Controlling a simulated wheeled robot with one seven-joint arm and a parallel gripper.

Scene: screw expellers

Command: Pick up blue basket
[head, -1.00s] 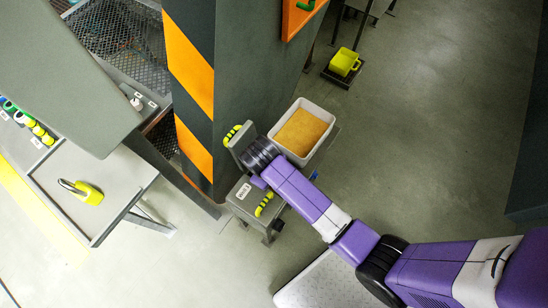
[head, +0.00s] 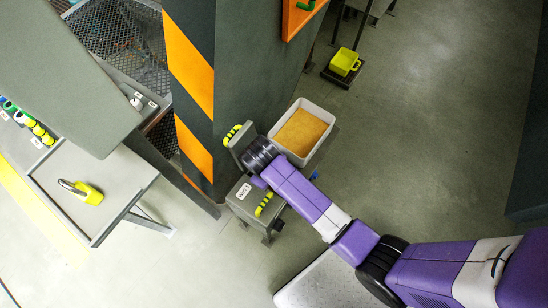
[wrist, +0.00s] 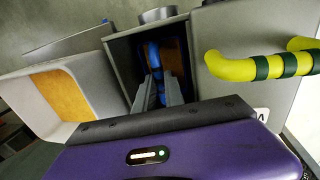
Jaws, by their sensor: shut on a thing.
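In the wrist view the blue basket (wrist: 153,56) shows only in part, as blue pieces inside a dark, open grey compartment. An orange-brown surface is beside the blue inside. My gripper (wrist: 159,84) reaches into the compartment with its two grey fingers close together, shut on a blue part of the basket. The rest of the basket is hidden by the compartment walls and my fingers. In the head view my wrist covers the compartment, and neither the basket nor my fingertips can be seen.
A panel with a yellow and dark green handle (wrist: 262,67) stands right of the opening. A pale bin (head: 328,118) with orange-yellow contents is close beside my wrist. A striped pillar (head: 190,70) rises next to the compartment. Floor on the right is clear.

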